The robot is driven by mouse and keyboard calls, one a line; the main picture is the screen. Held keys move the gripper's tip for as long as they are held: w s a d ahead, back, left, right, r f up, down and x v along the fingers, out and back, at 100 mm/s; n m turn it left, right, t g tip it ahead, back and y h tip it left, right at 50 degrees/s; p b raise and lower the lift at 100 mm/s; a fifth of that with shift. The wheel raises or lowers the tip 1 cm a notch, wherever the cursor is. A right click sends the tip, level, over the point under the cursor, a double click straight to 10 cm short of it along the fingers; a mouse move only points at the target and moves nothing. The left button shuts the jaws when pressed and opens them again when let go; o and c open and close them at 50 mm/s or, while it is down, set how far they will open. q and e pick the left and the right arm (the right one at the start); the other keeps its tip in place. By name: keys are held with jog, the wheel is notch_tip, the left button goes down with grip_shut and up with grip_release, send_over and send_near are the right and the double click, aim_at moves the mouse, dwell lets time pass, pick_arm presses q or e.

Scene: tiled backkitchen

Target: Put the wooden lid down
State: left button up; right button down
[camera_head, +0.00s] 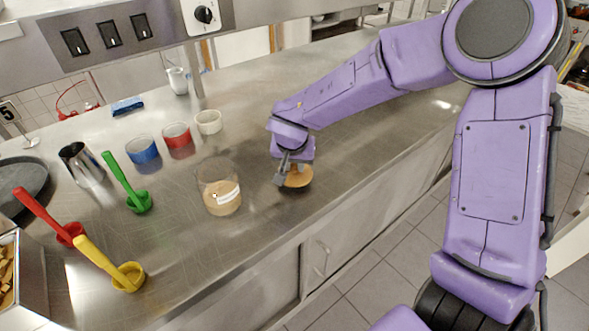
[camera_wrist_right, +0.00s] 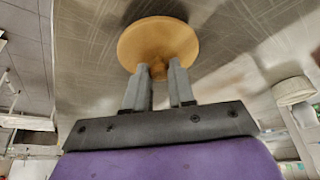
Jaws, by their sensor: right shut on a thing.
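The wooden lid (camera_head: 298,179) is a round light-brown disc with a knob, low over or on the steel counter, to the right of a glass jar (camera_head: 220,190). My right gripper (camera_head: 285,173) is shut on the lid's knob. In the right wrist view the lid (camera_wrist_right: 158,42) shows just beyond the fingertips of the right gripper (camera_wrist_right: 158,72), with a dark shadow near its edge. I cannot tell for sure whether the lid touches the counter. The glass jar is open at the top and holds something tan. My left gripper is not in view.
Green (camera_head: 139,199), red (camera_head: 66,230) and yellow (camera_head: 127,275) scoops lie on the left. A metal cup (camera_head: 82,165) stands at the left. The counter behind my right gripper is clear.

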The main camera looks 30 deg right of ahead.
jog(key=shift+f, duration=0.7)
jog(key=shift+w+a+f, duration=0.1)
jog(key=shift+w+f, duration=0.1)
jog(key=shift+s+f, duration=0.1)
jog(key=c, duration=1)
grip_release()
jog(key=shift+o, duration=0.2)
jog(key=v, duration=1.2)
jog(key=shift+p, duration=0.35)
